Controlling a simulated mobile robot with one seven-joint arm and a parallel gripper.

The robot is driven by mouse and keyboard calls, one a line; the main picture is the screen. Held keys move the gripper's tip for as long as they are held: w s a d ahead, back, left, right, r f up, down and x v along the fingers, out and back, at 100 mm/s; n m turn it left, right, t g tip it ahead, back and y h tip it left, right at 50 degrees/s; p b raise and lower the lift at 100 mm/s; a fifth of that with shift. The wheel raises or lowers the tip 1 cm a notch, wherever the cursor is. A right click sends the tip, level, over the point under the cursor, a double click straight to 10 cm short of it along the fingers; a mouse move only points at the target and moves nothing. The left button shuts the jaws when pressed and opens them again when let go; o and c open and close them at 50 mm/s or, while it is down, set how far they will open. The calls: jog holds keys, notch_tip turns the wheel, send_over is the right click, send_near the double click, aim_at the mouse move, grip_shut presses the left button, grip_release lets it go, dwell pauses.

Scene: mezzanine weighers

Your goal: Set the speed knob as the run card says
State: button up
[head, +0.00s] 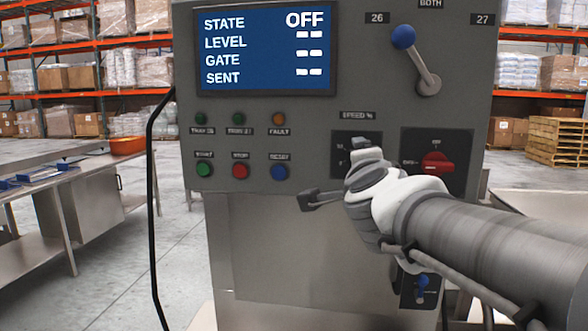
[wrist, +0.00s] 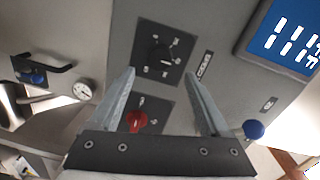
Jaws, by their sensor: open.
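The speed knob (wrist: 163,56) is a small black knob on a dark square plate with marks around it. Its setting is too small to read. In the head view the plate (head: 341,139) sits under the SPEED % label (head: 357,115), and my arm hides most of it. My gripper (wrist: 158,76) is open and empty, its two fingers pointing toward the panel, with the knob showing just past and between the fingertips. I cannot tell whether they touch anything. I cannot make out a run card in either view.
A red rotary switch (head: 437,162) sits right of the speed plate. A blue-tipped lever (head: 404,38) sits above. The screen (head: 265,48) reads STATE OFF, with dashes for LEVEL, GATE and SENT. Push buttons (head: 240,171) are at left. A black cable (head: 151,200) hangs beside the cabinet.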

jog(key=s+a+p, duration=0.2)
jog(key=s+p, duration=0.3)
jog(key=s, duration=0.6)
jog(key=shift+s+r, duration=0.3)
jog(key=s+a+f+n+g+y+p, duration=0.3)
jog(key=a+f+n+g+y+p, duration=0.25)
jog(key=n, duration=0.65)
jog(key=s+d+f+n+g+h+p, duration=0.2)
jog(key=s+d+f+n+g, duration=0.3)
jog(key=s+d, duration=0.3)
jog(key=shift+s+f+n+g+h, duration=0.25)
jog(key=shift+f+n+g+h, duration=0.1)
jog(key=shift+g, duration=0.2)
